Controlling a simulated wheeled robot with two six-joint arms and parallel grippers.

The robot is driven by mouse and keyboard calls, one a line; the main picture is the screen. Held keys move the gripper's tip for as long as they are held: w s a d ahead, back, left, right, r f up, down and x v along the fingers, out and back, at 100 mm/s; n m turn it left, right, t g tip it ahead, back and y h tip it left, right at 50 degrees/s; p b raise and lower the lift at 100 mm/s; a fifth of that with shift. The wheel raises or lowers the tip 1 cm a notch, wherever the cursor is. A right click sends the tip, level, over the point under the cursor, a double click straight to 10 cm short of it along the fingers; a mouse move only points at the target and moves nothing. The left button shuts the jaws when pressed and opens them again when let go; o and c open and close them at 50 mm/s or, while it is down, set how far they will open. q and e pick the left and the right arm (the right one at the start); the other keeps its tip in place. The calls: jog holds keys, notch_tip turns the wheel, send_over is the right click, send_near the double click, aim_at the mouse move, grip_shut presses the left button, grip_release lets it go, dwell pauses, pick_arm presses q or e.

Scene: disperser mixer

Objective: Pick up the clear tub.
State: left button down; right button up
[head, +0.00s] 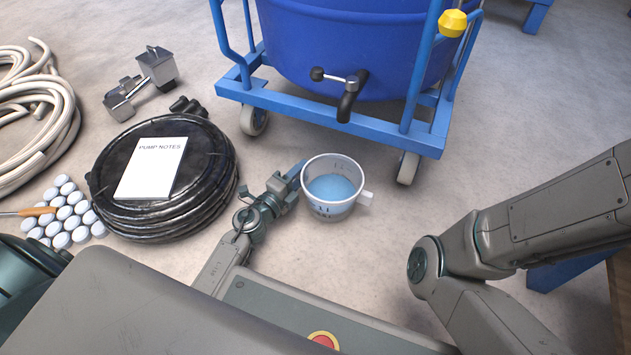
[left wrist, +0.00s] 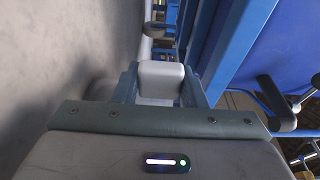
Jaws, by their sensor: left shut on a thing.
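The clear tub (head: 320,208) is a round, see-through cup with a pale rim, blue contents and dark markings on its side. It is upright in the head view, in front of the blue cart, with a white tab on its right side. My left gripper (head: 295,174) is at the tub's left side. In the left wrist view its fingers (left wrist: 160,85) are shut on a whitish block, which looks like the tub's other tab. I cannot tell whether the tub touches the floor. My right gripper is out of view; only my right arm's links show.
A blue cart (head: 340,117) with a large blue drum (head: 350,45) and a tap stands behind the tub. Left are a black hose coil (head: 215,205) with a white "PUMP NOTES" sheet (head: 150,168), white bottles or caps (head: 68,212), and a cream hose (head: 60,130). Floor right of the tub is clear.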

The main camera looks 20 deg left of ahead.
pick_arm(q)
jog(key=shift+r, duration=0.15)
notch_tip(320, 180, up, 4)
jog(key=p, duration=0.4)
jog(key=shift+f, duration=0.25)
jog(key=b+v, duration=0.4)
jog(key=v, duration=1.4)
jog(key=shift+f, duration=0.1)
